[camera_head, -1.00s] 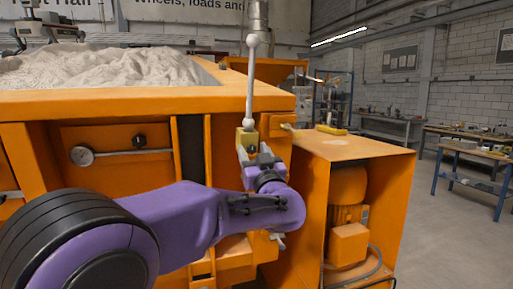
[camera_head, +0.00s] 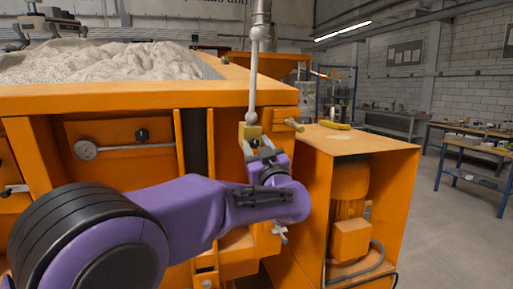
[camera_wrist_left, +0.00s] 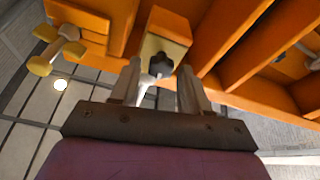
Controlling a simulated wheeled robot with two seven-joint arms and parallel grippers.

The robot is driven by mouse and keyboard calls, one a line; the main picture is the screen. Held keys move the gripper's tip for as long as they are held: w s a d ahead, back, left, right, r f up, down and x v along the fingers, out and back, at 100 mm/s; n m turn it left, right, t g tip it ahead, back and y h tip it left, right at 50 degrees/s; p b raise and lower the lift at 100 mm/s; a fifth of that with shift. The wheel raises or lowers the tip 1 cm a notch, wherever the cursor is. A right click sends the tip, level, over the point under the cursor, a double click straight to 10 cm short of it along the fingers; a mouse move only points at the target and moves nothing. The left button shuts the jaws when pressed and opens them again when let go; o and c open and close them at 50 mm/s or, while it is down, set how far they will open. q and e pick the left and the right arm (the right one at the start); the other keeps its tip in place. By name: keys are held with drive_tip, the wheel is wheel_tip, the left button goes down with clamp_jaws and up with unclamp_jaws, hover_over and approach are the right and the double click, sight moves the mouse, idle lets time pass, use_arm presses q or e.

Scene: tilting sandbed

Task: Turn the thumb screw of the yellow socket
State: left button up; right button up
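The yellow socket (camera_head: 250,131) sits on the front right of the orange sandbed frame, with a pale rod (camera_head: 254,75) with ball ends standing upright above it. Its thumb screw (camera_head: 254,144) is a small black knob on the near face. The knob also shows in the left wrist view (camera_wrist_left: 160,65), in front of the socket's yellow block (camera_wrist_left: 169,24). My left gripper (camera_head: 258,147) is at the socket, open. In the wrist view its fingers (camera_wrist_left: 160,85) stand apart, on either side of the knob's line, with a gap to each. My right gripper is in neither view.
An orange cabinet (camera_head: 365,146) with a motor inside stands close on the right, with a yellow object (camera_head: 334,125) on top. Yellow lobed knobs (camera_wrist_left: 57,48) show left in the wrist view. Open floor lies at right.

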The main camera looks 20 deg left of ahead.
use_arm(q)
drive_tip(key=b+v, duration=0.3)
drive_tip(key=v, duration=0.7)
drive_tip(key=shift+s+f+b, duration=0.2)
drive_tip(key=shift+s+b, duration=0.05)
drive_tip(key=shift+b, duration=0.15)
drive_tip(key=shift+d, duration=0.1)
